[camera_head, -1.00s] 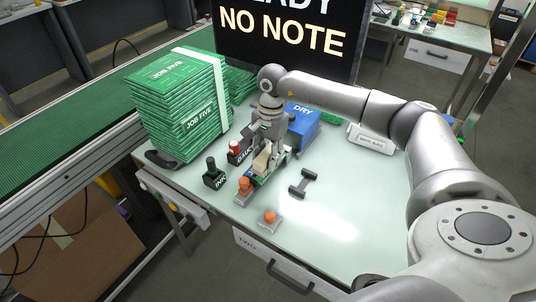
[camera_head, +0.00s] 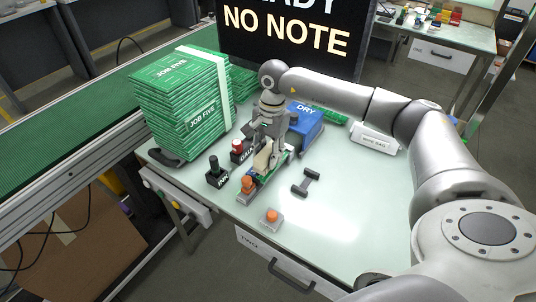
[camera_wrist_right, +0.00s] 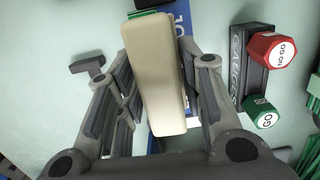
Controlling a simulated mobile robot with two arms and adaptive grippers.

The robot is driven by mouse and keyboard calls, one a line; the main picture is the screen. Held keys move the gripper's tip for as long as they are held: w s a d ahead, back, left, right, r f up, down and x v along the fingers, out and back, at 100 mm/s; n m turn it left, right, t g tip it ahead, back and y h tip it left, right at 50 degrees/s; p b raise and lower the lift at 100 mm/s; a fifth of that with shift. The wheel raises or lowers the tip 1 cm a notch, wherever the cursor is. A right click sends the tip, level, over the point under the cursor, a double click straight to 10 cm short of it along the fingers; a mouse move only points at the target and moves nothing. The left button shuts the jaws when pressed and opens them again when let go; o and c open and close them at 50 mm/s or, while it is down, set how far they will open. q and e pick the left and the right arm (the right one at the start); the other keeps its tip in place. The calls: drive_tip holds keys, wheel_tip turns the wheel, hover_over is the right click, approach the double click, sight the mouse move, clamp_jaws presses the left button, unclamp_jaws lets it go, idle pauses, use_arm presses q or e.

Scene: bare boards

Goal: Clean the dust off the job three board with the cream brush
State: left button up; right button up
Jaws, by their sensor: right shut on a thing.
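My right gripper (camera_head: 265,147) is shut on the cream brush (camera_head: 262,159), above a holder with an orange knob (camera_head: 248,183). In the right wrist view the brush is a long cream block (camera_wrist_right: 156,75) between the fingers (camera_wrist_right: 155,100). A small green board (camera_head: 279,167) shows partly under and beside the gripper; its label cannot be read, and dust on it cannot be made out. Whether the brush touches it cannot be told. My left gripper is not in view.
A strapped stack of green JOB FIVE boards (camera_head: 180,105) stands at the left. The blue DRY box (camera_head: 307,128) is behind the gripper. A black INK stamp (camera_head: 216,172), a red-topped gauge block (camera_head: 238,150) and a dark dumbbell-shaped piece (camera_head: 305,183) stand near. The front right table is clear.

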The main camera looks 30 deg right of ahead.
wheel_tip(320, 180, up, 6)
drive_tip(key=p, duration=0.2)
drive_tip(key=shift+f+p, duration=0.15)
drive_tip(key=shift+p, duration=0.2)
drive_tip(key=shift+a+f, duration=0.1)
